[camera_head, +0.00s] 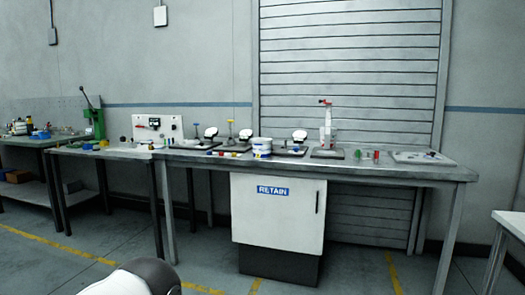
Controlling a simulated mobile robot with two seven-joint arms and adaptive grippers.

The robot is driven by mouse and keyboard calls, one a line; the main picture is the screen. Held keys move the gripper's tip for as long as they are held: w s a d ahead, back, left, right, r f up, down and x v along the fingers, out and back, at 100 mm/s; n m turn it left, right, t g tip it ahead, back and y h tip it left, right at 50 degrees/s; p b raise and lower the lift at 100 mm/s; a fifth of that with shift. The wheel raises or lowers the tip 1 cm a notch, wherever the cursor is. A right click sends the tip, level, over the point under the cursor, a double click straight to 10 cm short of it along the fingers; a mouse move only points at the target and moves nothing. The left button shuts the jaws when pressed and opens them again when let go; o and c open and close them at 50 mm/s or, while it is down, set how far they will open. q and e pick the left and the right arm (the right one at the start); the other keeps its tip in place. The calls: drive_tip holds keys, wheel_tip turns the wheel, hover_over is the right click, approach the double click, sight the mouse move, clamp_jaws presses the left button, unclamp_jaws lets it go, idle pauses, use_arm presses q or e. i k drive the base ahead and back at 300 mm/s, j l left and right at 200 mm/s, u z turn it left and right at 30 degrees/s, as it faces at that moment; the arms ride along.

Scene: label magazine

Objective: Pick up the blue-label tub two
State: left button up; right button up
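A white tub (262,143) with blue on its side stands near the middle of the long grey bench, among small stands. It may be two tubs stacked or close together; at this distance I cannot tell. I cannot read any number on it. Neither of my grippers shows in the head view. Only a rounded white and black part of mine shows at the bottom edge, well short of the bench.
The long bench (400,170) carries several small stands, a white upright device (327,128) and a pale tray (422,157) at right. A white RETAIN cabinet (278,220) stands below. Another table (510,222) edges in at right. The floor in front is clear.

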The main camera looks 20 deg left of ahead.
sight(261, 147)
drive_tip(key=i+j, duration=0.2)
drive_tip(key=i, duration=0.2)
drive_tip(key=i+j+u, duration=0.15)
drive_tip(key=i, duration=0.25)
drive_tip(key=i+j, duration=0.25)
drive_tip(key=i, duration=0.15)
drive_tip(key=j+u, duration=0.05)
